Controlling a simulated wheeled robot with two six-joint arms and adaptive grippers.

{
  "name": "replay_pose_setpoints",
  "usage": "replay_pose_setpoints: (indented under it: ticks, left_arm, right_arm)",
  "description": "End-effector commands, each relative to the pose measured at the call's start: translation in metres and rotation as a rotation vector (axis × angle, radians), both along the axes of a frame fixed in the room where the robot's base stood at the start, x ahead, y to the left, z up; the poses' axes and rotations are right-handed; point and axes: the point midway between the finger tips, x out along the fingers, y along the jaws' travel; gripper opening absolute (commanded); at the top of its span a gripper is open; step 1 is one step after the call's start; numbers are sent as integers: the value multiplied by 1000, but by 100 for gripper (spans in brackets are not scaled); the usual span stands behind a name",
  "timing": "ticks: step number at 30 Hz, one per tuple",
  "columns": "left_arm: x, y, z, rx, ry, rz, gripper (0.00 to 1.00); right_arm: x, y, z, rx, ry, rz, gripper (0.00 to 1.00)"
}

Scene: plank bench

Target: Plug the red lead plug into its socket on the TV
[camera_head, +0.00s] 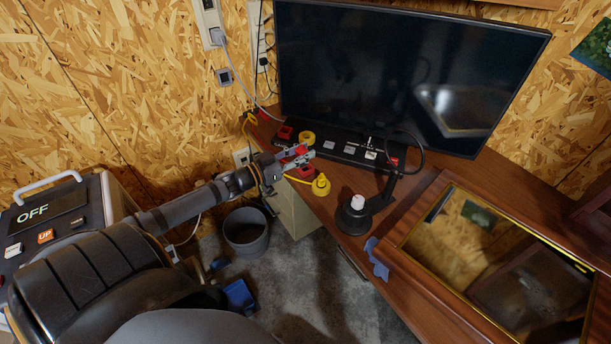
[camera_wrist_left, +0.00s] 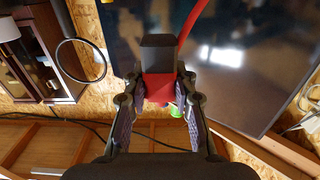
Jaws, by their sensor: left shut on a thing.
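My left gripper (camera_head: 299,156) is shut on the red lead plug (camera_head: 290,152), above the bench edge in front of the TV (camera_head: 390,75). In the left wrist view the red plug (camera_wrist_left: 158,88) sits between the fingertips, with a dark block on its far end and a red lead (camera_wrist_left: 194,20) running up. The TV's dark screen (camera_wrist_left: 235,60) lies beyond it there. A black strip (camera_head: 338,148) with several small light blocks runs along the foot of the TV. I cannot tell which spot is the red socket. The plug appears apart from the TV. My right gripper is in neither view.
A red block (camera_head: 285,132) and yellow ring (camera_head: 307,136) lie left of the strip. A yellow piece (camera_head: 321,185) stands at the bench edge. A grey bin (camera_head: 246,232) stands on the floor.

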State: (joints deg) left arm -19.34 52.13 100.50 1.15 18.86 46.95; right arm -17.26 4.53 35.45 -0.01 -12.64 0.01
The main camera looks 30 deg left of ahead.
Motion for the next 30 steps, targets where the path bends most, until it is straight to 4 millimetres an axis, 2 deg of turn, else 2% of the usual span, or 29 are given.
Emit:
replay_pose_setpoints:
  ticks: [1, 4, 10, 15, 19, 24, 30]
  left_arm:
    - [11, 5, -18, 5, -7, 2, 0]
    - [25, 12, -36, 0, -6, 5, 0]
    - [41, 19, -47, -3, -2, 4, 0]
    - [44, 20, -50, -3, -2, 2, 0]
    - [56, 24, -68, -5, -1, 4, 0]
    - [54, 24, -88, -4, 2, 1, 0]
    - [53, 23, -89, -1, 0, 0, 0]
  right_arm:
    - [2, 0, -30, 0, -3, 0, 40]
    - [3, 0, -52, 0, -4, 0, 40]
    - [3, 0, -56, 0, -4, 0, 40]
    - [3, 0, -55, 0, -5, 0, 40]
    - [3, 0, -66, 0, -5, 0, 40]
    - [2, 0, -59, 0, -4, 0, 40]
    - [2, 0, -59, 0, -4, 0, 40]
